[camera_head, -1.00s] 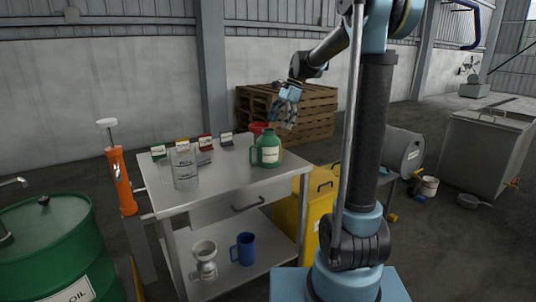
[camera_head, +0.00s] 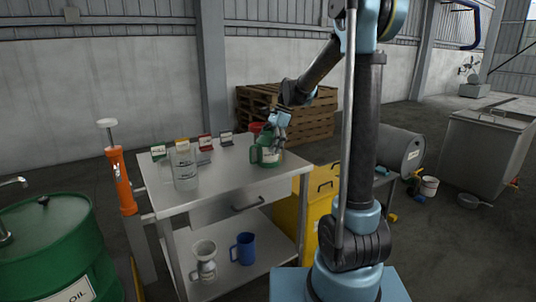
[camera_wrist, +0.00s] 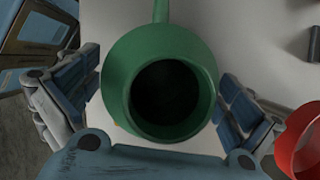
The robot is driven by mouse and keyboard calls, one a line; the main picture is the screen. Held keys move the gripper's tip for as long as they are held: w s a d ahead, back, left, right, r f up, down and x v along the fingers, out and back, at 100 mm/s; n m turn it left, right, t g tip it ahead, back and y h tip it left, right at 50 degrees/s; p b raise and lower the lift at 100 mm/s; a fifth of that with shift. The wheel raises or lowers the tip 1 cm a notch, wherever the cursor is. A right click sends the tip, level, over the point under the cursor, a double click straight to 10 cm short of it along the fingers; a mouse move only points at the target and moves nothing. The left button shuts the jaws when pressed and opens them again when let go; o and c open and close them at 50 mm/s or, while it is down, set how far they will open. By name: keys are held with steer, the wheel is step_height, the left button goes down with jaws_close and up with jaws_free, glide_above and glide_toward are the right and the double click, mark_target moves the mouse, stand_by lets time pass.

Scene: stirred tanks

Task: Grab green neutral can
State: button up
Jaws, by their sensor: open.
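The green can (camera_head: 266,154) stands upright on the grey metal table, near its right end, with a pale label on its front. In the wrist view the green can (camera_wrist: 158,60) shows from above, with its round dark opening toward me and its handle or spout pointing to the top. My gripper (camera_head: 277,139) is over the can at the table. In the wrist view my gripper (camera_wrist: 160,95) is open, one finger on each side of the can. A gap shows between the can and the fingers.
A red container (camera_head: 257,128) stands close behind the can; it also shows in the wrist view (camera_wrist: 300,140) beside the right finger. A clear jug (camera_head: 185,167) and several small coloured label stands are left on the table (camera_head: 222,180). Wooden pallets (camera_head: 310,110) stand behind.

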steer(key=c, duration=1.7)
